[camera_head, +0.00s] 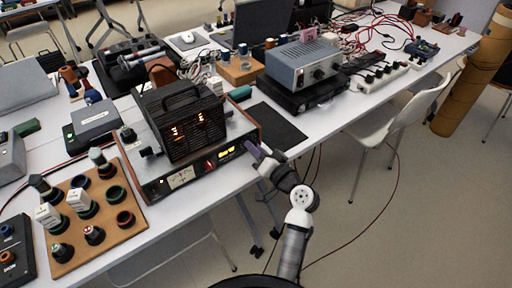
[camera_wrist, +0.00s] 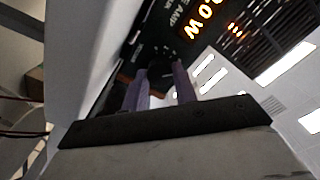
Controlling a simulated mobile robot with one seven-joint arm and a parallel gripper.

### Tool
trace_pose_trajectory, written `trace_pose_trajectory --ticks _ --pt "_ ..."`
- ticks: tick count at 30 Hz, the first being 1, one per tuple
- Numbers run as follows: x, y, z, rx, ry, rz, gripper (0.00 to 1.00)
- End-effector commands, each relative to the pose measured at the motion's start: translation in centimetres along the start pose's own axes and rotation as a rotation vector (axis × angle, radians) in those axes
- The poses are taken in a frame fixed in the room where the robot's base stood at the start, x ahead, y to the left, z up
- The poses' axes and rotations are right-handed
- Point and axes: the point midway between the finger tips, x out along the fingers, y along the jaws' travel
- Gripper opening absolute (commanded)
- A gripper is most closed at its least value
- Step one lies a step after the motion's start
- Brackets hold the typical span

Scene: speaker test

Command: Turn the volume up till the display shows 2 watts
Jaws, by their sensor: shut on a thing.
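The amplifier (camera_head: 152,190) stands at the front edge of the table, with a needle meter (camera_head: 181,178) and a small lit yellow display (camera_head: 228,152) on its front panel. In the wrist view the display (camera_wrist: 196,18) glows yellow and reads "0W" at its visible end; the rest is cut off. My gripper (camera_head: 255,150) is at the right end of the panel. In the wrist view its purple fingers (camera_wrist: 160,84) are shut on the dark volume knob (camera_wrist: 160,66), one finger on each side. In the head view the gripper hides the knob.
A black caged unit with glowing tubes (camera_head: 184,122) sits on the amplifier. A wooden board with several dark round pieces (camera_head: 133,200) lies to the left. A grey box (camera_head: 300,64) and a white chair (camera_head: 410,118) are to the right.

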Motion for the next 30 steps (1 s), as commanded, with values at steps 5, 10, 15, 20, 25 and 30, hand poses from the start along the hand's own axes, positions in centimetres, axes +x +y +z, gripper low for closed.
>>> trace_pose_trajectory --ticks 5,10,15,20,25,30 --pt "-0.10 -0.02 -0.07 0.136 -0.001 0.002 0.05" --pt "-0.10 0.01 -0.02 0.232 -0.001 0.003 0.05" --pt "-0.08 0.05 0.05 0.293 -0.002 0.003 0.05" --pt "-0.08 0.08 0.10 0.321 -0.002 0.003 0.05" --pt "-0.08 0.09 0.14 0.331 -0.003 0.003 0.05" --pt "-0.08 0.10 0.15 0.330 -0.003 0.003 0.05"
